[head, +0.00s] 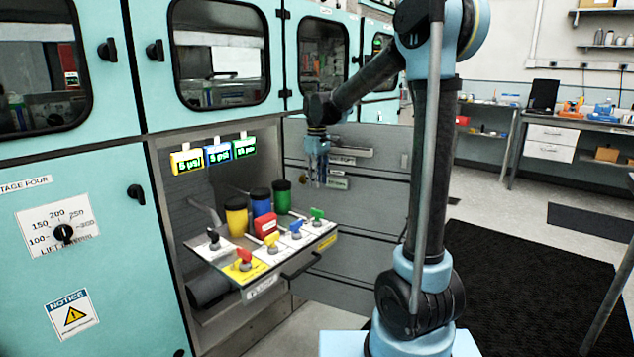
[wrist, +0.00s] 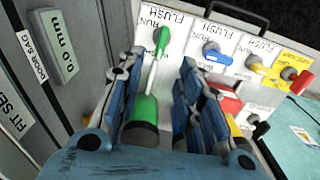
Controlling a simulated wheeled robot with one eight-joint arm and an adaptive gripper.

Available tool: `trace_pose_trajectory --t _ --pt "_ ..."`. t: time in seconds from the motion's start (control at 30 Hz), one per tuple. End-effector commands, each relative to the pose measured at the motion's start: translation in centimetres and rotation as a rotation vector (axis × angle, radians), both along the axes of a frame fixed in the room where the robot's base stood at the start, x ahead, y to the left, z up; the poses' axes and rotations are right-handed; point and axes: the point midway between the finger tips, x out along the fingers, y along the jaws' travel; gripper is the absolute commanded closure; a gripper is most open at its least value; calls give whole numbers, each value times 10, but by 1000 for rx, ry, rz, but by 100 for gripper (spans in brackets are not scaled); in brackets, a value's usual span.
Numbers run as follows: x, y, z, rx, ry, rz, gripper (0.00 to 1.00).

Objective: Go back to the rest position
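My gripper (head: 317,178) hangs from my raised arm, pointing down, above and to the right of the pulled-out module tray (head: 290,258) in the head view. In the wrist view its two blue fingers stand apart, so my gripper (wrist: 160,62) is open. The green canister (head: 282,197) shows between the fingers in the wrist view (wrist: 145,108), but nothing looks gripped. The blue canister (head: 261,203) and yellow canister (head: 236,217) stand beside it in a row. The green-handled valve (head: 317,215) is at the tray's right end and also shows in the wrist view (wrist: 161,40).
Blue (head: 296,228), yellow (head: 272,240) and red (head: 243,258) valve handles and a red block (head: 266,226) sit on the tray. Pressure displays (head: 217,152) hang above. Teal cabinets (head: 60,180) stand left; grey panels (head: 350,210) stand behind my gripper.

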Motion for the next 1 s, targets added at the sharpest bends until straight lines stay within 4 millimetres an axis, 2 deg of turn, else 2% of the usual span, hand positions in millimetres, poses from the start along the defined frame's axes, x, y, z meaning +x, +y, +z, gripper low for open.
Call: trace_pose_trajectory --t 0.13,0.27,0.67,1.0 --pt "-2 -3 1 0 -1 -6 67" --pt "-15 -18 4 3 -7 -42 67" --pt "-99 -98 6 23 -54 -270 67" --pt "-176 -152 -15 42 -94 -469 67"
